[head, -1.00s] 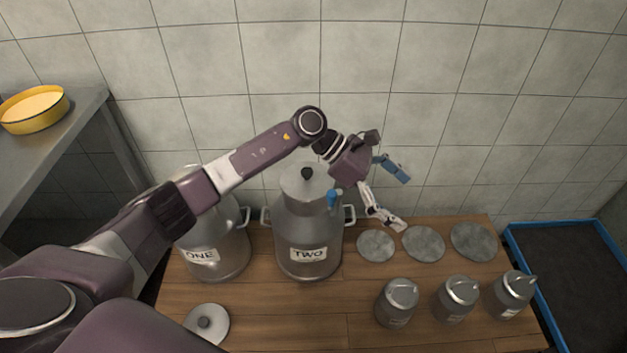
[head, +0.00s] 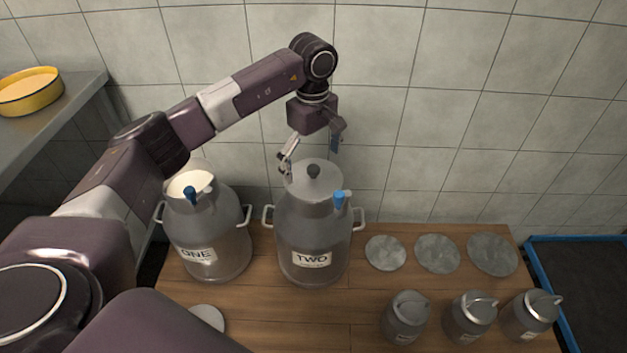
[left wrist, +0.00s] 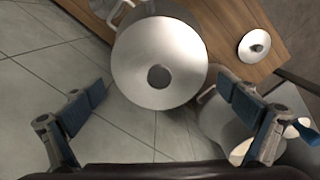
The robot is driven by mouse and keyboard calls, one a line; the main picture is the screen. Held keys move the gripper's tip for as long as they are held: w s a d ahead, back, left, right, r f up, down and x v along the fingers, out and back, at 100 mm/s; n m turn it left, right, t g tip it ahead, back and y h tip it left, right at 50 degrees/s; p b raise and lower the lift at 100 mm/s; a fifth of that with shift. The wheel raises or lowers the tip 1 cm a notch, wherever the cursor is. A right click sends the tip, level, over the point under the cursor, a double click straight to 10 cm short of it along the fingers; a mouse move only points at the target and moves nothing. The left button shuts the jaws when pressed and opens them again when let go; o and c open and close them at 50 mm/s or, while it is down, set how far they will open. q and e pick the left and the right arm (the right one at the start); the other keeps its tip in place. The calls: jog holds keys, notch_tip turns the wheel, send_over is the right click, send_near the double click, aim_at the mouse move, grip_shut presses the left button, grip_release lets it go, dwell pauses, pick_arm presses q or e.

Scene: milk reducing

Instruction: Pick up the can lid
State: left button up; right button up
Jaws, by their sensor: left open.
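A round metal lid (head: 316,178) with a dark knob sits on the can labelled TWO (head: 313,237). In the left wrist view this lid (left wrist: 135,62) and its knob lie below and between my fingers. My left gripper (head: 312,154) is open and empty above the lid, fingers pointing down. The can labelled ONE (head: 213,240) stands to the left, open at the top with white content showing. Another lid (left wrist: 254,46) lies on the wooden table; in the head view this lid (head: 208,318) is partly hidden by my arm. My right gripper is not in view.
Blue-handled items hang at the rims of both cans. Three grey discs (head: 437,253) lie on the wooden table (head: 365,295) to the right, with three small cans (head: 405,315) in front. A tiled wall (head: 440,130) stands close behind.

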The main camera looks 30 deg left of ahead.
pick_arm(q)
jog(key=shift+f, duration=1.45)
jog(key=shift+d, duration=0.1)
jog(key=shift+c, duration=0.6)
